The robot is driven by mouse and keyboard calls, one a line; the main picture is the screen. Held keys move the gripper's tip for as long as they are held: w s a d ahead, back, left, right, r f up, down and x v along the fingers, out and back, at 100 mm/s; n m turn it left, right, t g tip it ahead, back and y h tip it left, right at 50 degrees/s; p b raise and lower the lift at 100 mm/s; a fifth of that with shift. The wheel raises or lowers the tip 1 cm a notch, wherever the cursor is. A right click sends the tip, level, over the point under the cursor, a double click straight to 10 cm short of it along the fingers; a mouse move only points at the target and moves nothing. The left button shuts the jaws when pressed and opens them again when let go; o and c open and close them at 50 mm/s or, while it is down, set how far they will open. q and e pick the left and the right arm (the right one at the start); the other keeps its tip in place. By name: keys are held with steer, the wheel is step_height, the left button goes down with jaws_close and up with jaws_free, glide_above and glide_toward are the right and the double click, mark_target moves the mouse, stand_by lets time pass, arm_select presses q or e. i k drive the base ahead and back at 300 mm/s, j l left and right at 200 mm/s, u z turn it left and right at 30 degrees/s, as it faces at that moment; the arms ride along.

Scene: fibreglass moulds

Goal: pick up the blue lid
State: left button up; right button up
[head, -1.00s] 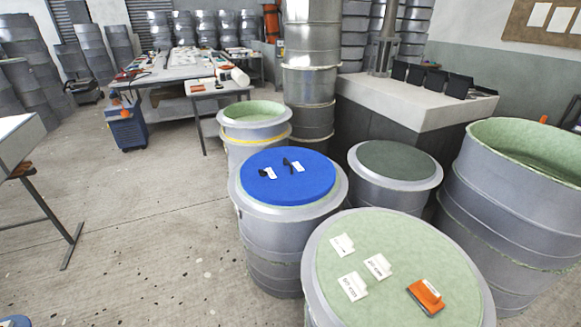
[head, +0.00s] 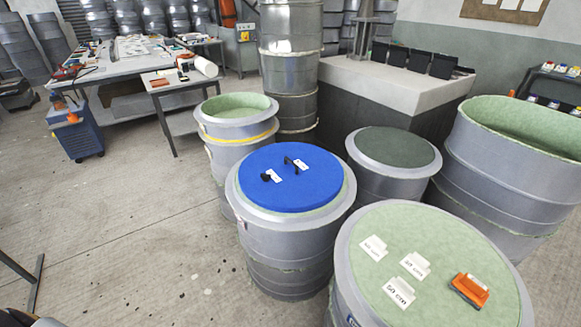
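The blue lid (head: 318,185) is a flat round disc lying on top of a grey metal drum mould (head: 290,245) near the middle of the head view. Two small black items and two white labels lie on the lid. One black item looks like a raised handle. Neither of my grippers is in view. A dark shape is cut off at the bottom left corner, and I cannot tell what it is.
A green-topped drum (head: 440,235) with white cards and an orange tool (head: 470,290) stands front right. A dark-topped drum (head: 392,145), a tall open green-lined mould (head: 520,130) and a yellow-banded drum (head: 236,108) stand close by. The floor (head: 130,230) at left is mostly clear.

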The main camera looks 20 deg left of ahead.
mark_target(305, 177)
steer(key=j+z, duration=0.35)
steer(key=j, duration=0.7)
steer(key=j+z, duration=0.3)
steer(key=j, duration=0.75)
steer(key=k, duration=0.05)
